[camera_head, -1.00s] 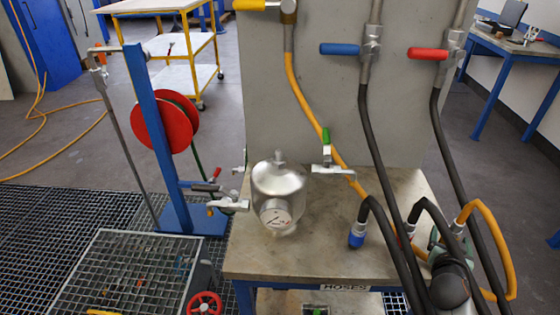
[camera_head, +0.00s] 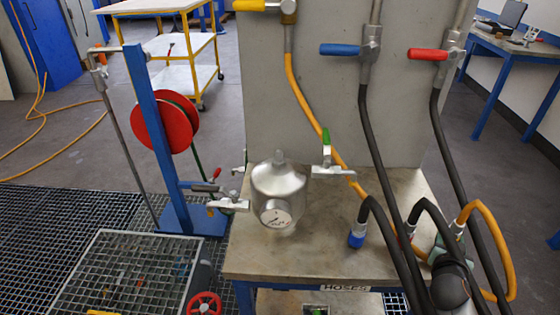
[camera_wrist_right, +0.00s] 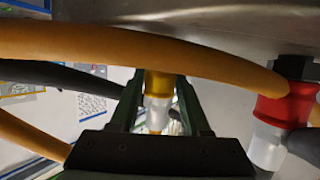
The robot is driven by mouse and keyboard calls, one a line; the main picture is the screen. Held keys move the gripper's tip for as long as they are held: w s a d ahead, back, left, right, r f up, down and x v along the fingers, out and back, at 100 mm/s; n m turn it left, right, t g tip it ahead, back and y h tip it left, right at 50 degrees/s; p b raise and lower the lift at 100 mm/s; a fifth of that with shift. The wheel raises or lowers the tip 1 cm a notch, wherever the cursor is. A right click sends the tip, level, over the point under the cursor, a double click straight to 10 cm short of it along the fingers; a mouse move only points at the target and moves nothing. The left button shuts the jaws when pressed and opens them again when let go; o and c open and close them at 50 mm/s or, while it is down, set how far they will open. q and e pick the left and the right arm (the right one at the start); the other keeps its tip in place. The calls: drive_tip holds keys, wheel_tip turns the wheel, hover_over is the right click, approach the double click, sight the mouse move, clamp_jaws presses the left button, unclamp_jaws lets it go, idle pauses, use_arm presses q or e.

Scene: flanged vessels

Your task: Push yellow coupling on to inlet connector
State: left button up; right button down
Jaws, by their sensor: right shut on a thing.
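The steel vessel (camera_head: 279,187) with a round gauge stands upright on the bench. Valve fittings stick out from it, a green-handled one (camera_head: 326,165) on the right and another (camera_head: 229,205) on the left; I cannot tell which is the inlet connector. My right gripper (camera_wrist_right: 160,105) is shut on the yellow coupling (camera_wrist_right: 159,83), which has a pale end piece. In the head view, my right gripper (camera_head: 440,245) is at the bench's right side, well apart from the vessel and partly hidden by hoses. My left gripper is not in view.
The yellow hose (camera_head: 485,209) loops over my right gripper. Dark hoses (camera_head: 382,150) hang in front of it, one ending in a blue coupling (camera_head: 357,237). A red coupling (camera_wrist_right: 287,103) is close at right in the wrist view. The front of the bench top (camera_head: 310,258) is clear.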

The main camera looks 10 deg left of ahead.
sight(459, 224)
drive_tip(key=shift+r+p, duration=0.3)
drive_tip(key=shift+r, duration=0.05)
drive_tip(key=shift+r+p, duration=2.2)
drive_tip(key=shift+r, duration=0.2)
